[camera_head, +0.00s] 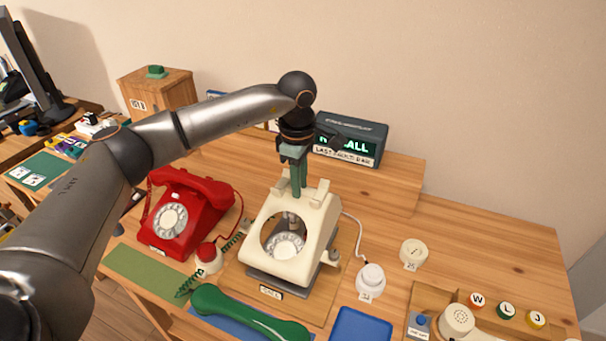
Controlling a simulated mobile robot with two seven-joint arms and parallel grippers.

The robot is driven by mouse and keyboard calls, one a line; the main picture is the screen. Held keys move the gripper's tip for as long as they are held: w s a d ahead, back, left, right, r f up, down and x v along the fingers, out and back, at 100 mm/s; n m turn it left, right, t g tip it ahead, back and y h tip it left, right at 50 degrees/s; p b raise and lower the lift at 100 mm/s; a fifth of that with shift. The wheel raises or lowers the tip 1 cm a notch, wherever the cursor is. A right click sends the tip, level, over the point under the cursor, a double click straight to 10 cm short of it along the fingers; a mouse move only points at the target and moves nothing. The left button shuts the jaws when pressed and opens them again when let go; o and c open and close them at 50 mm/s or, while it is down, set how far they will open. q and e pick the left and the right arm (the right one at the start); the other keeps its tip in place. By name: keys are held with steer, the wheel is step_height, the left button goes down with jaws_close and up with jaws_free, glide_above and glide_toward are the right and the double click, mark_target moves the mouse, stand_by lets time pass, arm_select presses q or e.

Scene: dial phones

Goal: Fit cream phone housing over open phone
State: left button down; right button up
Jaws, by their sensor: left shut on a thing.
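The cream phone housing (316,223) is in the middle of the head view, over the open phone on a wooden board. My left gripper (295,190) comes down from above and is shut on the housing's upper part. The open phone's dark base (275,283) shows below the housing's lower edge. Its dial (285,246) shows through the round opening in the housing's front. The housing looks slightly tilted, and I cannot tell whether it rests fully on the base. My right gripper is not in view.
A red phone (183,215) stands close on the left. A green handset (248,316) lies in front. A white round part (370,280) and a small cream dial (413,252) sit to the right. A dark display box (350,138) stands behind.

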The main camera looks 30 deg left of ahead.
arm_select(q)
steer(key=shift+s+f+b, duration=0.1)
steer(key=shift+f+b, duration=0.4)
steer(key=shift+f, duration=0.2)
step_height(320, 180, down, 4)
steer(key=b, duration=0.3)
steer(key=shift+f, duration=0.15)
steer(key=shift+d+g+p, duration=0.1)
steer(key=shift+g+p, duration=0.2)
steer(key=shift+p, duration=0.15)
steer(key=shift+w, duration=0.5)
stand_by(0.9)
steer(key=shift+f+b, duration=0.5)
steer(key=shift+f, duration=0.3)
stand_by(0.4)
steer(key=c, duration=0.7)
jaws_free()
